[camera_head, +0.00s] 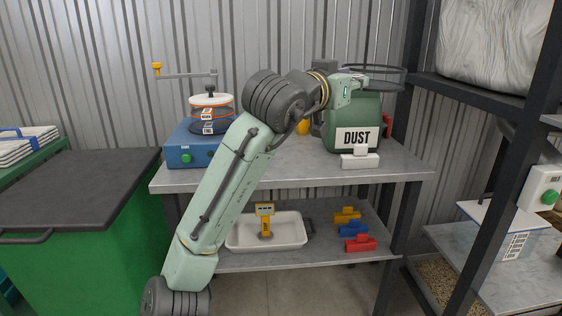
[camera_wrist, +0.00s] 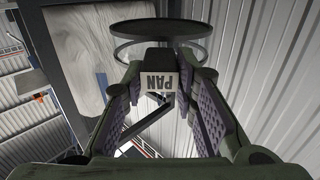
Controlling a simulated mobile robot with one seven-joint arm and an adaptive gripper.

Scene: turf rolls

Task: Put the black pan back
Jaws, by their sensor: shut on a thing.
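The black pan (camera_head: 386,67) is a shallow round dish with a dark rim. My gripper (camera_head: 352,84) is shut on its tab and holds it in the air, in front of or above the green DUST container (camera_head: 343,112); the exact gap cannot be told. In the wrist view my gripper's pads (camera_wrist: 160,88) close around a block labelled PAN (camera_wrist: 160,80), with the pan's round rim (camera_wrist: 158,22) beyond it. A blue machine (camera_head: 186,147) at the bench's left carries a stack of labelled round sieves (camera_head: 211,117) with an orange-white top, under a swing arm with a yellow knob.
The grey bench top (camera_head: 280,176) is clear at the front middle. A white block (camera_head: 360,161) stands before the DUST container. The lower shelf holds a white tray (camera_head: 290,236) and several coloured pieces (camera_head: 357,229).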

